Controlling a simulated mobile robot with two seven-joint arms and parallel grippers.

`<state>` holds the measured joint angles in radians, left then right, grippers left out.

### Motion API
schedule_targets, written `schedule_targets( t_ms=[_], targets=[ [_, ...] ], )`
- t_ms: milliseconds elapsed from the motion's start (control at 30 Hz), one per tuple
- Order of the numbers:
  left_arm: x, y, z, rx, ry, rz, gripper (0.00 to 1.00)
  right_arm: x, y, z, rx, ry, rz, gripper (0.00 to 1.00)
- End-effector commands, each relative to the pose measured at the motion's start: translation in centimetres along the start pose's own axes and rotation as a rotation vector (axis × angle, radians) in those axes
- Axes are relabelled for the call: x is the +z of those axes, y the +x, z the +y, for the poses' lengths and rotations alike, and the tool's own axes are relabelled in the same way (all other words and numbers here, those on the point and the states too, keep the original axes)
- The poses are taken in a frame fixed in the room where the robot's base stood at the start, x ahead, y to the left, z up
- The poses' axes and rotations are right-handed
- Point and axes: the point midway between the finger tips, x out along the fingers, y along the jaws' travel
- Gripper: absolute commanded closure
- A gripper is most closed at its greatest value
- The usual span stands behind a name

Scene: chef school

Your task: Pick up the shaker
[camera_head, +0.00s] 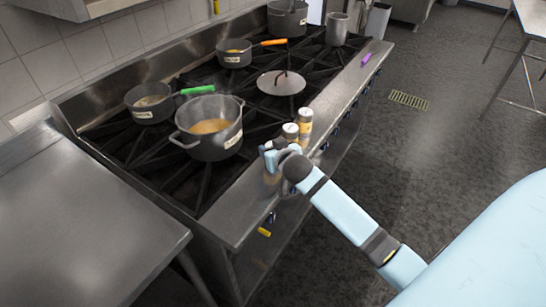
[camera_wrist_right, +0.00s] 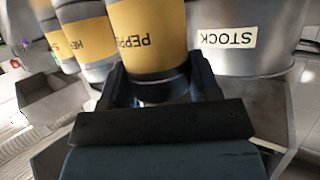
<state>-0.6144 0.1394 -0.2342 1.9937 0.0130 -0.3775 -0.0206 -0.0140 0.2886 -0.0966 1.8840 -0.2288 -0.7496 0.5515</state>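My right gripper (camera_head: 272,156) is at the front edge of the stove, beside the shakers. In the right wrist view, a shaker with a yellow label reading PEPPER (camera_wrist_right: 150,35) stands upside down in the picture. The two dark fingers of the gripper (camera_wrist_right: 160,85) lie on either side of its narrow end, very close to it. Whether they press on it cannot be told. In the head view the gripper largely hides this shaker. Two more shakers with pale tops, one (camera_head: 290,131) and another (camera_head: 305,119), stand just behind the gripper. My left gripper is not in view.
A grey pot labelled STOCK (camera_head: 222,142) stands close behind the shakers. A pan with a green handle (camera_head: 150,103), an orange-handled pan (camera_head: 234,53) and a lid (camera_head: 281,83) are on the stove. A purple object (camera_head: 366,59) lies on the stove's front ledge. The left counter (camera_head: 80,225) is bare.

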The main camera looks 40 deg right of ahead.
Motion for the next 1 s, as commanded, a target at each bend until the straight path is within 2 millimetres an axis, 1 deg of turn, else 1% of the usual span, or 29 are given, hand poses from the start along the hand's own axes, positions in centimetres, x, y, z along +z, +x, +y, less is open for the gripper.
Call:
schedule_targets(
  t_ms=[267,367,467,567,667,900,1000],
  targets=[
    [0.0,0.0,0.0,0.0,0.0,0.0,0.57,-0.1,-0.1,0.0,0.0,0.0,0.001,0.73],
    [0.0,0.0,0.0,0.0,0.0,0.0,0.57,-0.5,-0.2,0.0,0.0,0.001,0.002,0.73],
    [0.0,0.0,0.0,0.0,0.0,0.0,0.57,-1.4,-0.5,0.0,0.0,0.002,0.004,0.73],
    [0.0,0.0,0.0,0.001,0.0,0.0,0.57,-2.9,-1.1,0.0,-0.001,0.001,0.006,0.73],
    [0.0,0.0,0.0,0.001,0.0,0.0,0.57,-5.0,-2.0,0.0,-0.001,0.002,0.007,0.73],
    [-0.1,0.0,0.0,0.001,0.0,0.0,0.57,-11.7,-4.8,0.0,-0.001,0.001,0.009,0.73],
    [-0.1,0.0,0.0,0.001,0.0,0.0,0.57,-14.0,-5.8,0.0,-0.001,0.001,0.007,0.73]
  ],
)
